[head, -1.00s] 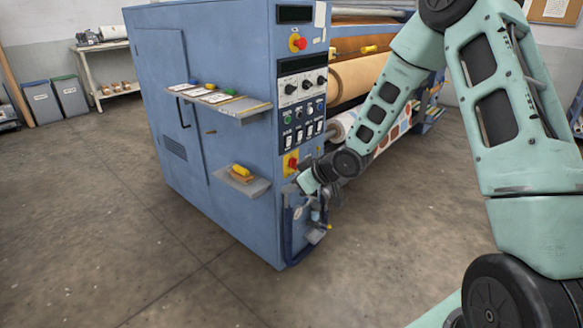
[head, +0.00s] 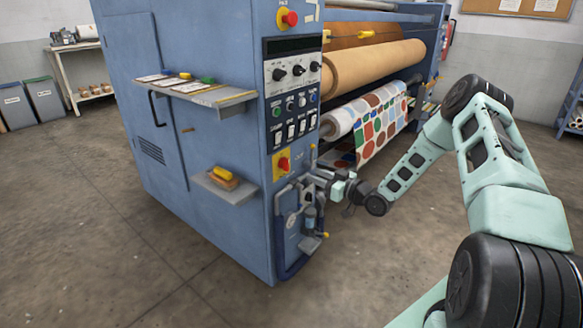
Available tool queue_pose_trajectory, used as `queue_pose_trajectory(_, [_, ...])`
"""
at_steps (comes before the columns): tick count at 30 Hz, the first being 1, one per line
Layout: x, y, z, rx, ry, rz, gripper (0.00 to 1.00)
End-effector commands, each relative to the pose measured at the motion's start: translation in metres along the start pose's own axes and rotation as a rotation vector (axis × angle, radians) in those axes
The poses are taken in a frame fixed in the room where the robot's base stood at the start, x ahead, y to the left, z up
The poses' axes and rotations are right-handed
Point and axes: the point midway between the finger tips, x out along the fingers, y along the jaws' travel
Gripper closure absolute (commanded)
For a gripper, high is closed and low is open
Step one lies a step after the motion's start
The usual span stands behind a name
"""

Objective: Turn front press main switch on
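The front panel of the blue press (head: 190,110) faces me at an angle. Low on it is a red rotary switch on a yellow plate (head: 283,163), which looks like the main switch. Whether it stands at on or off is too small to read. My gripper (head: 309,181) is in front of the panel's lower right edge, just right of and slightly below the switch. It appears apart from the switch, but the gap is hard to judge. Its fingers are too small and cluttered against the panel to show whether they are open.
A red emergency button (head: 289,18) is at the panel's top, with knobs (head: 298,70) and rocker switches (head: 291,132) below. Shelves (head: 200,93) and (head: 225,187) stick out from the press's left side. Below the gripper are a hose and fittings (head: 300,235). Open floor lies in front.

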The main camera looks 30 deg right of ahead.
Motion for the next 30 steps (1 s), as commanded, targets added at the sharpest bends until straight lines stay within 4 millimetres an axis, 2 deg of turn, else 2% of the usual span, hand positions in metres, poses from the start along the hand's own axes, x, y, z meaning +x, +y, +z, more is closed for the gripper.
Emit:
queue_pose_trajectory(1, [0.012, 0.0, 0.001, -0.002, 0.002, -0.002, 0.67])
queue_pose_trajectory(9, [0.068, 0.0, 0.001, -0.001, 0.001, -0.001, 0.67])
queue_pose_trajectory(15, [0.098, -0.001, 0.001, 0.0, -0.001, -0.002, 0.67])
queue_pose_trajectory(21, [0.11, 0.0, 0.001, 0.001, -0.002, 0.0, 0.67])
queue_pose_trajectory(29, [0.112, 0.0, 0.0, 0.001, -0.002, 0.0, 0.67])
queue_pose_trajectory(30, [0.112, 0.0, 0.0, 0.001, -0.002, 0.0, 0.7])
